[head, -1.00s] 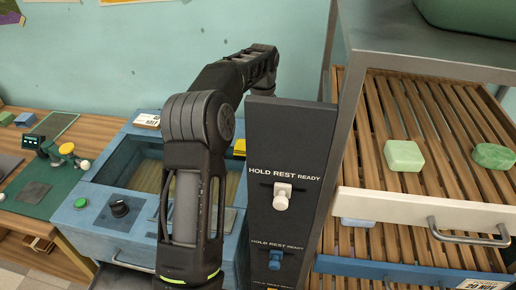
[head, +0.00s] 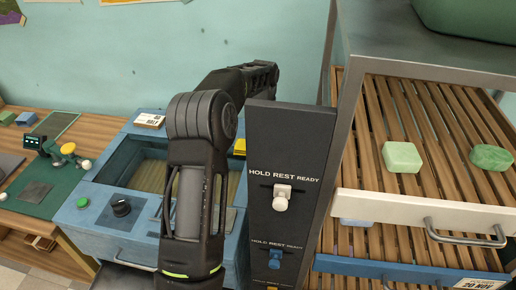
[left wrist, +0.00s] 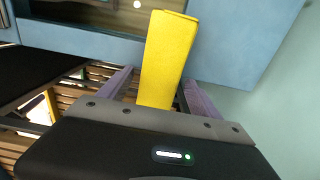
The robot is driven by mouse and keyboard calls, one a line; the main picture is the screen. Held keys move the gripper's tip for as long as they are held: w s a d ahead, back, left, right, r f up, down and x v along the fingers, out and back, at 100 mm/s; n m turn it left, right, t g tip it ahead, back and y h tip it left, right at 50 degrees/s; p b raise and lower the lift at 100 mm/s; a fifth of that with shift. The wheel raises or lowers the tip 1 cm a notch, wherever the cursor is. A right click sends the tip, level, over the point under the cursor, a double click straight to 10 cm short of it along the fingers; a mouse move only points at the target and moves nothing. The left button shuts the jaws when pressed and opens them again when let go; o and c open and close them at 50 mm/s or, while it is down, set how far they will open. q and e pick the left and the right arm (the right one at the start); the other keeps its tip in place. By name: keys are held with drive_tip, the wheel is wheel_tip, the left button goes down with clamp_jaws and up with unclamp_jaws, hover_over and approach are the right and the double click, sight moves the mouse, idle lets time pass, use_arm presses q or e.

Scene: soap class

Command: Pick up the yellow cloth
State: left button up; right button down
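The yellow cloth (left wrist: 168,55) is a long folded strip in the left wrist view, hanging over the edge of the blue unit. In the head view only a small yellow patch of it (head: 240,146) shows at the unit's right rim, beside my arm. My left gripper (left wrist: 157,76) has its two purple fingers apart, one on each side of the cloth's near end. A narrow gap shows at the left finger; the right finger is very close to the cloth, and I cannot tell if it touches. In the head view this gripper is hidden behind the dark panel. My right gripper is not in view.
The dark lever panel (head: 289,150) stands close to the right of my arm. A rack with slatted trays (head: 400,215) holding green soaps (head: 402,157) is farther right. The blue unit (head: 97,190) stands left, beside a wooden bench with a green mat (head: 55,180).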

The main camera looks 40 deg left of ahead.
use_arm(q)
drive_tip(key=c, duration=1.3)
drive_tip(key=shift+r, duration=0.15)
drive_tip(key=shift+r, duration=0.25)
wheel_tip(320, 180, up, 4)
drive_tip(key=shift+r+b, duration=0.1)
drive_tip(key=shift+b, duration=0.35)
wheel_tip(320, 180, up, 4)
drive_tip(key=shift+p, duration=0.95)
drive_tip(key=shift+r+p, duration=0.55)
